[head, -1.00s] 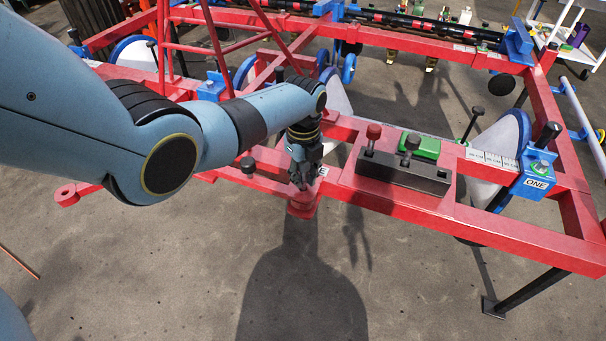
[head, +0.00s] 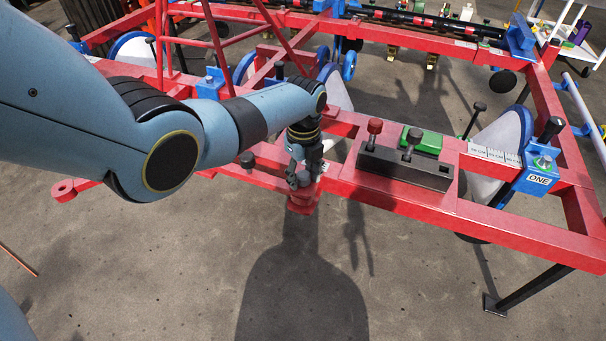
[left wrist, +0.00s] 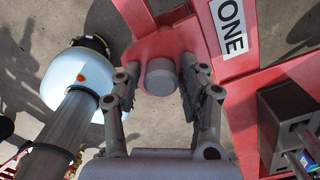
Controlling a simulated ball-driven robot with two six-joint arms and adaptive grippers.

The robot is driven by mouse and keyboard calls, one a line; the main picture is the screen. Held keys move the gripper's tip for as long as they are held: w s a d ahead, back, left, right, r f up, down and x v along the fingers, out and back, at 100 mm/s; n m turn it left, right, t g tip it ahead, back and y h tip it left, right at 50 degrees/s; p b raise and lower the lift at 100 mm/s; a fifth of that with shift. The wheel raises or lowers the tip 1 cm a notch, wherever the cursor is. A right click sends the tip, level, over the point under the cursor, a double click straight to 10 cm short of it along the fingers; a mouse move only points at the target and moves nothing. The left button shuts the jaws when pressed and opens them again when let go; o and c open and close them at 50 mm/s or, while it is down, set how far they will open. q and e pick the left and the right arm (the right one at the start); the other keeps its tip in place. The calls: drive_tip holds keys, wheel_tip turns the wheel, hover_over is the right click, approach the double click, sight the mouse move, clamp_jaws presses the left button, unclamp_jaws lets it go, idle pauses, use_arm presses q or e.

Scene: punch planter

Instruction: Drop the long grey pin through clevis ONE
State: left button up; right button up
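The red clevis (head: 302,204) with the ONE label beside it sticks out from the near red rail. In the left wrist view, the clevis (left wrist: 141,48) has the round grey head of the pin (left wrist: 160,77) over it. The pin's shaft is hidden, so its depth cannot be seen. My left gripper (head: 304,180) is right above the clevis. In the left wrist view its fingers (left wrist: 160,72) are spread on both sides of the pin head, with a gap on each side. My right gripper is not in view.
A dark block (head: 404,170) with a red-topped and a grey-topped pin stands on the red frame right of the clevis. A green box (head: 423,142) lies behind it. The near floor is clear.

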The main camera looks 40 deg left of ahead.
use_arm(q)
wheel_tip(320, 180, up, 12)
idle(0.6)
drive_tip(key=shift+f, duration=0.1)
idle(0.4)
drive_tip(key=s+f+n, duration=0.7)
drive_tip(key=s+f, duration=0.4)
drive_tip(key=s, duration=0.4)
drive_tip(key=s+f+n, duration=0.7)
drive_tip(key=s+f, duration=0.5)
drive_tip(key=s, duration=0.4)
drive_tip(key=s+f+n, duration=0.7)
drive_tip(key=s+f, duration=0.4)
drive_tip(key=s, duration=0.5)
drive_tip(key=shift+f+t+y, duration=0.25)
drive_tip(key=shift+t+y, duration=0.15)
